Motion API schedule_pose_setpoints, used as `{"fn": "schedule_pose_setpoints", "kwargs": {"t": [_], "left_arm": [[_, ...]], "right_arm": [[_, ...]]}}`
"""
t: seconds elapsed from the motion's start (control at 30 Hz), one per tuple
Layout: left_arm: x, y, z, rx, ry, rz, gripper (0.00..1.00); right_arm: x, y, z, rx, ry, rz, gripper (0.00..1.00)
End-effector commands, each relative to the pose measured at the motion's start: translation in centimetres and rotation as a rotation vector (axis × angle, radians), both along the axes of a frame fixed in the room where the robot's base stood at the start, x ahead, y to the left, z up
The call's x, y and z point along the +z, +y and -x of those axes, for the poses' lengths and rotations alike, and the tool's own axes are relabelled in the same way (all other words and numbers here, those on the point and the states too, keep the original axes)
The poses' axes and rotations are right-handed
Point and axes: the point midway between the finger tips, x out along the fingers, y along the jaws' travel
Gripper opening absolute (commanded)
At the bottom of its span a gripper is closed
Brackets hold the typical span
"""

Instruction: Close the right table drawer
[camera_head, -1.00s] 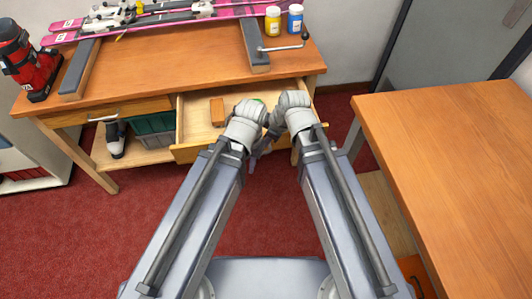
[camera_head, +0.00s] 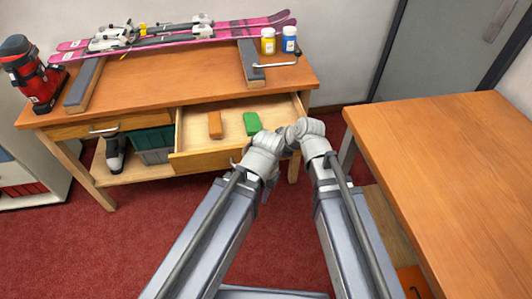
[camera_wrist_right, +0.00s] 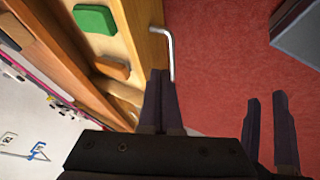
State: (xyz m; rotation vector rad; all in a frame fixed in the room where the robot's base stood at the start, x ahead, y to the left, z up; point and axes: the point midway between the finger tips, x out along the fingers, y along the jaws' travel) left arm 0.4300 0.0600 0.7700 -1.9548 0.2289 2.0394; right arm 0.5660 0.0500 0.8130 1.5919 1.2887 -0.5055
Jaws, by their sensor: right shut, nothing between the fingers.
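The right table drawer (camera_head: 205,161) stands open below the bench top, with its front pulled out toward me. Its metal handle (camera_wrist_right: 170,48) shows in the right wrist view. My right gripper (camera_wrist_right: 162,78) is shut and empty, its tips close to the drawer front beside the handle; I cannot tell if they touch. My left gripper (camera_wrist_right: 266,97) shows in the right wrist view with its fingers apart, away from the drawer over the floor. In the head view my wrists hide the drawer's right front corner and most of both grippers' fingers.
An orange-brown block (camera_head: 215,125) and a green block (camera_head: 251,123) lie in the drawer. The left drawer (camera_head: 85,130) is shut. Skis (camera_head: 180,33), a boot (camera_head: 35,75) and two jars stand on the bench. A second table (camera_head: 450,150) is at right.

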Motion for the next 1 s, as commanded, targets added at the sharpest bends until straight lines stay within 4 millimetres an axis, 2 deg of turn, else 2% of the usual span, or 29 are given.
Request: {"fn": "schedule_pose_setpoints", "kwargs": {"t": [0.03, 0.5, 0.67, 1.0], "left_arm": [[-0.9, 0.0, 0.0, 0.000, 0.000, 0.000, 0.27], [-6.5, 0.0, 0.0, 0.000, 0.000, 0.000, 0.27], [-7.2, 0.0, 0.0, 0.000, 0.000, 0.000, 0.27], [-7.1, 0.0, 0.0, 0.000, 0.000, 0.000, 0.27]], "right_arm": [[-0.9, 0.3, -0.3, 0.001, 0.000, 0.000, 0.00], [-6.5, 3.7, -2.7, 0.001, 0.000, 0.001, 0.00], [-7.2, 4.3, -3.1, 0.000, 0.001, 0.000, 0.00], [-7.1, 4.4, -3.1, 0.000, 0.000, 0.000, 0.00]]}}
